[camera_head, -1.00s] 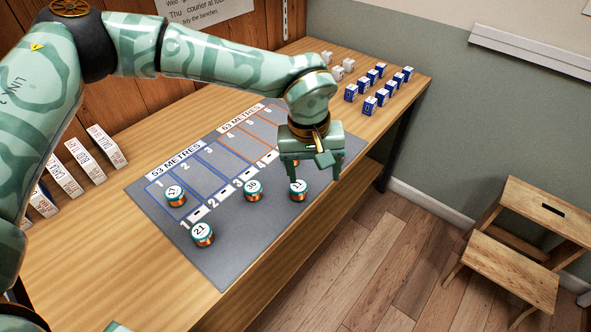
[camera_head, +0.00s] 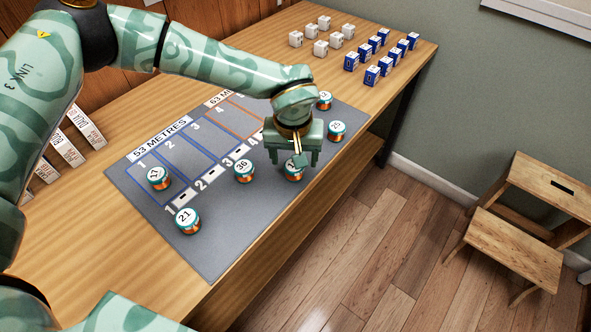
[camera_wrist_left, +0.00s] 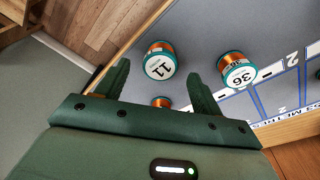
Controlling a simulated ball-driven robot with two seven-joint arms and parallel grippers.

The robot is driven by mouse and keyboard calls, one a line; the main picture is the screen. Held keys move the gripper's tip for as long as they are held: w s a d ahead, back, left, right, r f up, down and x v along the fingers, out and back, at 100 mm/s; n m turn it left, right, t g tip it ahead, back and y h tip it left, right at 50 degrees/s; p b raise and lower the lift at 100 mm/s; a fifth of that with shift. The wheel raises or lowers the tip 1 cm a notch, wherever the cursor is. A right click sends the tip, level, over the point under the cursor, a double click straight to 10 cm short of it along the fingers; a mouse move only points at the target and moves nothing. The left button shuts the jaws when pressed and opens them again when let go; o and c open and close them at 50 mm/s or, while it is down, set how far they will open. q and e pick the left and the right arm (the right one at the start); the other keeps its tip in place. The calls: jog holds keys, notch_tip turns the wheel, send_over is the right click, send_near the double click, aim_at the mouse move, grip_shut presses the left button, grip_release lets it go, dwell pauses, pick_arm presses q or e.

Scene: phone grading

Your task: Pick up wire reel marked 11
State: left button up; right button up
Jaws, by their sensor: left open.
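The wire reel marked 11 is a short copper-wound spool with teal rims and a white top label. In the left wrist view the reel marked 11 (camera_wrist_left: 160,62) stands upright between the lines of the two fingers, near their tips. In the head view the reel (camera_head: 292,173) is partly hidden by my left gripper (camera_head: 293,161), which points down over it. The left gripper (camera_wrist_left: 158,72) is open, with one finger to each side, and holds nothing. Whether the fingertips reach down beside the reel is unclear. My right gripper is not in view.
The reel marked 36 (camera_head: 244,170) stands just left of the gripper. Reel 21 (camera_head: 187,220) and another reel (camera_head: 158,178) stand farther left on the grey mat (camera_head: 215,245). Two reels (camera_head: 336,130) stand to the right. Blue boxes (camera_head: 372,76) and white blocks (camera_head: 321,48) stand behind.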

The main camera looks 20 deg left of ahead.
aim_at(294, 170)
pick_arm(q)
jog(key=f, duration=0.1)
jog(key=f+b, duration=0.1)
jog(key=f, duration=0.2)
jog(key=shift+w+a+f, duration=0.1)
jog(key=shift+w+f, duration=0.1)
jog(key=shift+w, duration=0.05)
jog(key=shift+r, duration=0.15)
jog(key=c, duration=1.1)
jog(key=shift+o, duration=0.2)
